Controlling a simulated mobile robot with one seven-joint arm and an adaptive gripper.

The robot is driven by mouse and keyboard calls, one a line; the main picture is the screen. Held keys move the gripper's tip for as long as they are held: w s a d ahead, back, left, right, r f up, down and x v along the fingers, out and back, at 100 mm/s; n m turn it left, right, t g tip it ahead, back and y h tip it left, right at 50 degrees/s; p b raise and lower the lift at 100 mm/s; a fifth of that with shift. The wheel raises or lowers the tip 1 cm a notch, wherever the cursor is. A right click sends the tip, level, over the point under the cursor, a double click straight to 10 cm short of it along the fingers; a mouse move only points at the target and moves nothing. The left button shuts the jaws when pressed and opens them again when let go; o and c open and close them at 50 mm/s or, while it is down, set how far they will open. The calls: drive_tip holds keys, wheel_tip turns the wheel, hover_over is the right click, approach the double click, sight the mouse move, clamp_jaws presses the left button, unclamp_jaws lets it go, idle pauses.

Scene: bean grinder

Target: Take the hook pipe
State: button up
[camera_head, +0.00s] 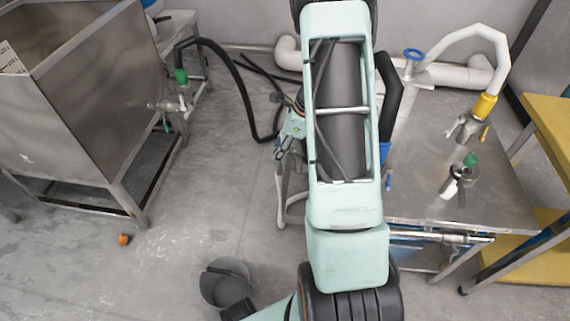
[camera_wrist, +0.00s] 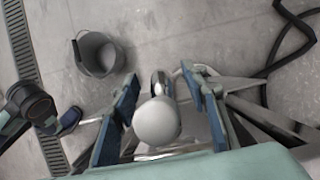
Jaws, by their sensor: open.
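In the wrist view my gripper (camera_wrist: 160,76) is open, with one blue-padded finger on each side. A pipe-like piece with a pale rounded end and a shiny metal part (camera_wrist: 157,122) shows between the fingers. It looks like the hook pipe, but I cannot be sure. I see gaps beside it; the fingers are not closed on it. In the head view my arm covers the middle of the scene and hides this piece and most of my gripper.
A grey bucket (camera_head: 224,284) stands on the floor; it also shows in the wrist view (camera_wrist: 101,62). A metal table (camera_head: 430,190) with valves and a white hose (camera_head: 462,40) is at right. A steel tank (camera_head: 85,110) is at left. Black hoses (camera_wrist: 285,45) lie at wrist-view right.

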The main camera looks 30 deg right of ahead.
drive_tip(key=shift+w+a+f, duration=0.1)
drive_tip(key=shift+f, duration=0.25)
drive_tip(key=shift+r, duration=0.1)
clamp_jaws()
drive_tip(key=shift+r, duration=0.15)
